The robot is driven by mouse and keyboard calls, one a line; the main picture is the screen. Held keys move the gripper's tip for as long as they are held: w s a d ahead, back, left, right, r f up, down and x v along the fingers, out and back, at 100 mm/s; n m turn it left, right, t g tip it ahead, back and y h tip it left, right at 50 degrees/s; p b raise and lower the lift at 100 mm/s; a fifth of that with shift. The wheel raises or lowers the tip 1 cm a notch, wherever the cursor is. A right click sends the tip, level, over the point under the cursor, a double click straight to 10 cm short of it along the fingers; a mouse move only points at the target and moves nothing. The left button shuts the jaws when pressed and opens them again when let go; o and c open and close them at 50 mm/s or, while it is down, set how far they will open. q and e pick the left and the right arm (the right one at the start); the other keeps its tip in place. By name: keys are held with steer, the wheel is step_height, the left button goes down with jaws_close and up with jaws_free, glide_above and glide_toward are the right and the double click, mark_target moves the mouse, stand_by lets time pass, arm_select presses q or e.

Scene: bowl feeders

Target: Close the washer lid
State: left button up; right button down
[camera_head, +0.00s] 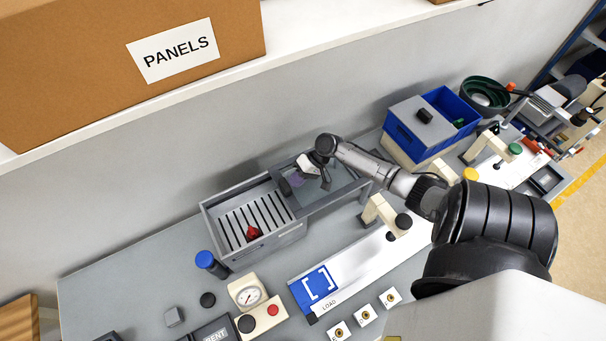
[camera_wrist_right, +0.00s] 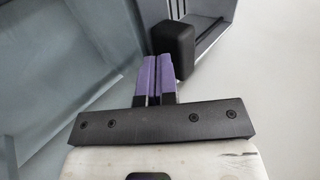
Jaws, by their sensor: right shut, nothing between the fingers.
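The washer looks like a grey open-topped box (camera_head: 215,222) with a slotted rack and a red object inside. Its lid, a framed see-through panel (camera_head: 345,176), sits off to the right side, leaving the slotted part uncovered. A black block handle (camera_head: 285,187) is at the lid's left end; it also shows in the right wrist view (camera_wrist_right: 172,48). My right gripper (camera_head: 298,181) is shut and empty, its purple fingertips (camera_wrist_right: 157,72) just right of the handle in the head view. I cannot tell whether they touch it. My left gripper is out of view.
A blue bin (camera_head: 402,136) with a grey cover and black knob stands to the right. A blue-capped bottle (camera_head: 207,261) stands at the box's front left. A gauge unit (camera_head: 247,295) and a LOAD plate (camera_head: 352,268) lie in front. A shelf (camera_head: 315,38) overhangs behind.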

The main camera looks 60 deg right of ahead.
steer(key=shift+w+a, duration=0.1)
stand_by(0.3)
steer(key=shift+a, duration=0.1)
steer(key=shift+w+a, duration=0.2)
steer(key=w+a+p, duration=0.1)
steer(key=w+a, duration=0.6)
steer(key=a, duration=0.3)
steer(key=w+a+p, duration=0.1)
steer(key=w+a, duration=0.6)
steer(key=a, duration=0.4)
steer(key=shift+w, duration=0.4)
steer(key=shift+f, duration=0.1)
steer(key=shift+d, duration=0.1)
